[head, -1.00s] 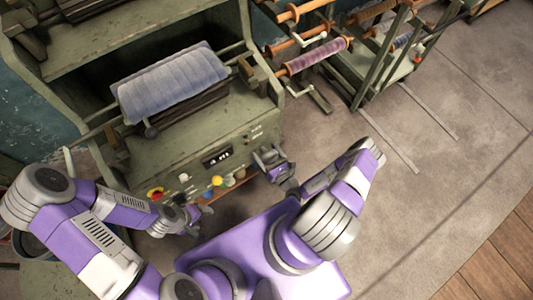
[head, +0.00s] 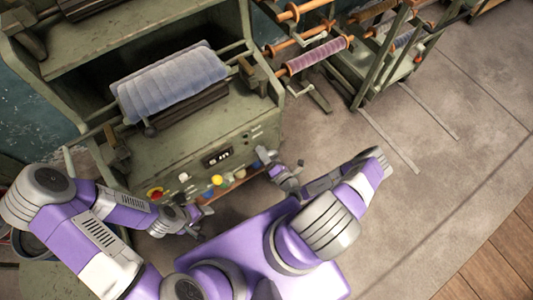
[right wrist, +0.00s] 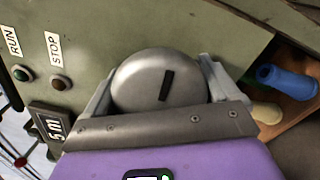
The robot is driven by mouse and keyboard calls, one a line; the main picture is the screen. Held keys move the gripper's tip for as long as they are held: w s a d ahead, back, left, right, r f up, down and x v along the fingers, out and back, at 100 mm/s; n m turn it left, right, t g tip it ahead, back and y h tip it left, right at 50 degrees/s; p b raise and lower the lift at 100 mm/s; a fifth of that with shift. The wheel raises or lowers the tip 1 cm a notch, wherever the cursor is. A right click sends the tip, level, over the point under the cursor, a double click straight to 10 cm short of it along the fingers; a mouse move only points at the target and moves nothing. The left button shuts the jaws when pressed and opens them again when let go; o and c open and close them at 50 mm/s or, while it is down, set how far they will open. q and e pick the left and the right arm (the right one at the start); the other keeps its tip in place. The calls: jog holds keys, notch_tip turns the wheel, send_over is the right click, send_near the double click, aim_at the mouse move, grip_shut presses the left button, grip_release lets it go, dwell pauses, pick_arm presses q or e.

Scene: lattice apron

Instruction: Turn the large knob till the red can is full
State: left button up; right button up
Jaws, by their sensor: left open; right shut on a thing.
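The large knob (right wrist: 160,82) is a round silver-grey knob with a black mark; it sits between the two fingers of my right gripper in the right wrist view. My right gripper (head: 275,162) is shut on it at the front panel of the green machine (head: 190,140); in the head view the gripper hides the knob. My left gripper (head: 203,215) is open and empty, low in front of the machine's left part. I cannot make out a red can for certain in either view.
A display (right wrist: 48,126) and RUN and STOP buttons (right wrist: 60,83) are left of the knob. A blue cylinder (right wrist: 288,82) and a cream one (right wrist: 266,112) lie on its right. A grey-blue roll (head: 170,80) is above the panel. The floor (head: 430,190) at right is clear.

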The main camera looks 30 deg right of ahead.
jog(key=m+b, duration=0.1)
jog(key=m, duration=0.5)
jog(key=shift+a, duration=0.1)
jog(key=m+b, duration=0.1)
jog(key=m, duration=0.5)
jog(key=shift+m, duration=0.4)
jog(key=o, duration=0.8)
jog(key=shift+r, duration=0.1)
jog(key=shift+s, duration=0.15)
jog(key=s, duration=0.5)
jog(key=s+p, duration=0.1)
jog(key=s, duration=0.1)
jog(key=shift+s+d, duration=0.2)
jog(key=shift+d, duration=0.1)
